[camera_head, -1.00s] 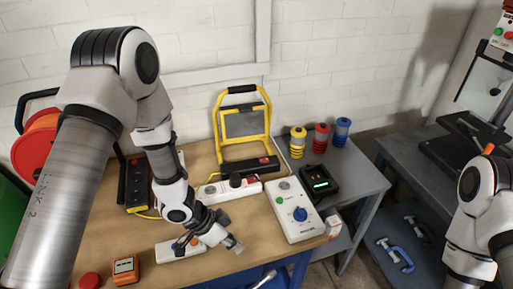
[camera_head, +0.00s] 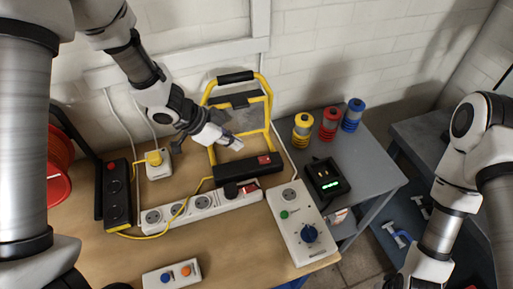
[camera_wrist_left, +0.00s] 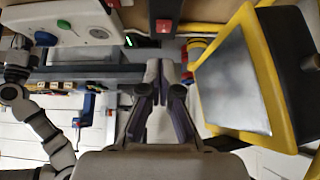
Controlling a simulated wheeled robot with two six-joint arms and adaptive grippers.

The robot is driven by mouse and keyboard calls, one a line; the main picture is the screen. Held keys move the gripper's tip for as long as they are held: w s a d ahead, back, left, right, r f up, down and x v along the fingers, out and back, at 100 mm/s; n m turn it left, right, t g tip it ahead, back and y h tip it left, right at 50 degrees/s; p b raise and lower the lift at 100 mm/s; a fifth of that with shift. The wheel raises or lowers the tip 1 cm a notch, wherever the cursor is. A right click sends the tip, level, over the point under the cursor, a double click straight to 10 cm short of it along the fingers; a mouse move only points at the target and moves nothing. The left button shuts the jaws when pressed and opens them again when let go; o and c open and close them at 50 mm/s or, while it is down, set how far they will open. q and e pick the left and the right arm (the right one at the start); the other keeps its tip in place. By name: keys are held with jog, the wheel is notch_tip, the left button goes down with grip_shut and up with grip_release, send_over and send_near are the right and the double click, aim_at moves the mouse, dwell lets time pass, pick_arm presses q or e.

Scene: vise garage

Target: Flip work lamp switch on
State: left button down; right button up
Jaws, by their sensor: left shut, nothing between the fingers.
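The work lamp (camera_head: 261,85) has a yellow tubular frame, a grey panel and a black base on the bench. Its red switch (camera_head: 265,159) is at the right end of the base's front. The switch (camera_wrist_left: 163,26) also shows in the left wrist view, straight ahead of the fingers. My left gripper (camera_head: 238,146) is shut and empty, in front of the lamp panel, above and left of the switch, apart from it. In the left wrist view its fingertips (camera_wrist_left: 159,66) meet. The lamp panel (camera_wrist_left: 232,90) looks plain grey there. My right gripper is cut off in the head view.
A white power strip (camera_head: 205,203) with a yellow cord lies before the lamp. A white control box (camera_head: 300,235) and a black charger (camera_head: 326,179) stand to its right. Several coloured cylinders, including a yellow one (camera_head: 303,128), stand behind. A black strip (camera_head: 116,195) is at left.

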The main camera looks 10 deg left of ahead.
aim_at(261, 160)
pick_arm(q)
jog(key=f, duration=0.1)
jog(key=w+f, duration=0.1)
jog(key=d+f, duration=0.1)
jog(key=shift+w+f, duration=0.15)
jog(key=shift+w, duration=0.25)
jog(key=x, duration=0.6)
jog(key=shift+s+d, duration=0.1)
jog(key=shift+d, duration=0.3)
jog(key=shift+f, duration=0.25)
pick_arm(e)
jog(key=shift+w+a+r, duration=0.1)
jog(key=shift+w+a, duration=0.05)
jog(key=shift+w, duration=0.2)
pick_arm(q)
jog(key=shift+r, duration=0.1)
jog(key=shift+a+f, duration=0.1)
jog(key=shift+f, duration=0.3)
jog(key=shift+r+p, duration=0.8)
jog(key=shift+p, duration=0.25)
pick_arm(e)
jog(key=shift+s+r, duration=0.1)
jog(key=shift+r, duration=0.8)
